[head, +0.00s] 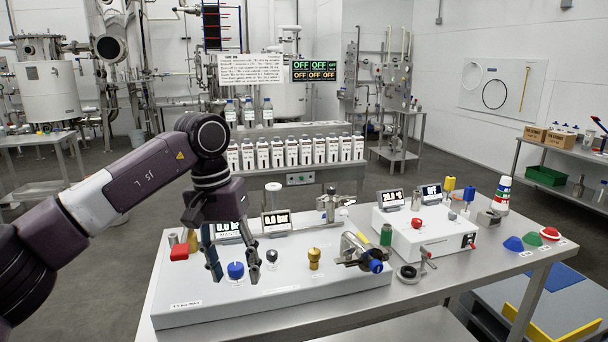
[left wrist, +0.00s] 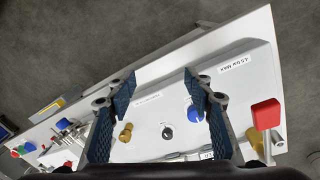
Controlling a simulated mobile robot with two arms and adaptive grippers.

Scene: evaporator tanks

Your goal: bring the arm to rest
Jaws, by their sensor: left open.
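My left arm comes in from the left in the head view, and its gripper (head: 234,266) points down over the front left of a white panel box (head: 300,270). The gripper is open and empty. A blue knob (head: 236,270) shows between its fingers in the head view. In the left wrist view the open gripper (left wrist: 160,90) spans above the panel, with the blue knob (left wrist: 195,113) by the right finger. A black knob (left wrist: 167,132) and a brass knob (left wrist: 125,132) lie between the fingers in that view. My right gripper is not in view.
A red block-like knob (head: 179,253) stands left of the gripper. A valve with a blue end (head: 365,254) sits at the panel's right. A second white box (head: 420,230) and coloured caps (head: 513,243) are farther right. Floor is free at the left.

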